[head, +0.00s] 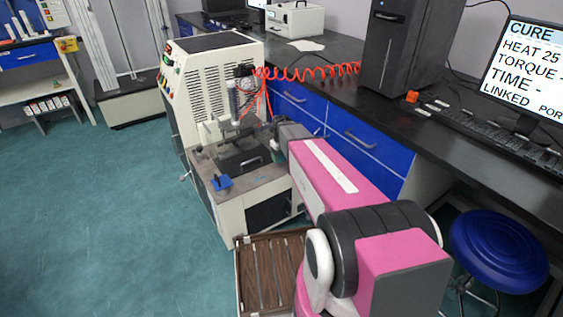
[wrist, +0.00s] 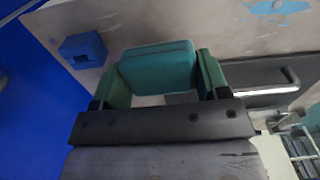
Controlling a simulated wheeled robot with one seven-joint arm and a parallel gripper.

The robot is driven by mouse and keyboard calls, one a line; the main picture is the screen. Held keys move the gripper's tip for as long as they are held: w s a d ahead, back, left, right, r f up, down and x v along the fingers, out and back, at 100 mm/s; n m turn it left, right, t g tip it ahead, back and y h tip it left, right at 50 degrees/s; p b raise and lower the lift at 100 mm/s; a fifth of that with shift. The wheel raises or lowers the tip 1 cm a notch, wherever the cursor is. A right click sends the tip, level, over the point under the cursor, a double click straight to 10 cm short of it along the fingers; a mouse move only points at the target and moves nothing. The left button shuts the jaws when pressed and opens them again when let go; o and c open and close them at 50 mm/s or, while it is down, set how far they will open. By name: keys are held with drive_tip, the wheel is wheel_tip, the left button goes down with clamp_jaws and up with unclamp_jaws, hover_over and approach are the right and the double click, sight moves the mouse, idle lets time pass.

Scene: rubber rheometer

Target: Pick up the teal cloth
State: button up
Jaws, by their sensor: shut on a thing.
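The teal cloth (wrist: 158,68) shows in the wrist view as a folded, block-like pad. It sits between the two green fingers of my gripper (wrist: 160,80), which are shut on it from both sides. Behind it in that view is the machine's grey worktop (wrist: 210,25); I cannot tell whether the cloth still touches it. In the head view my gripper is at the right side of the rheometer's worktop, mostly hidden behind my pink arm, and the cloth is too small there to make out clearly.
A dark handled plate (head: 243,162) lies on the worktop. An orange coiled hose (head: 315,72) hangs to the right. A blue stool (head: 505,250) stands right.

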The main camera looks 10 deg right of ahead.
drive_tip(key=s+a+r, duration=0.2)
drive_tip(key=a+r, duration=0.5)
drive_tip(key=a, duration=0.4)
drive_tip(key=shift+a, duration=0.25)
drive_tip(key=shift+o, duration=0.3)
drive_tip(key=shift+f, duration=0.1)
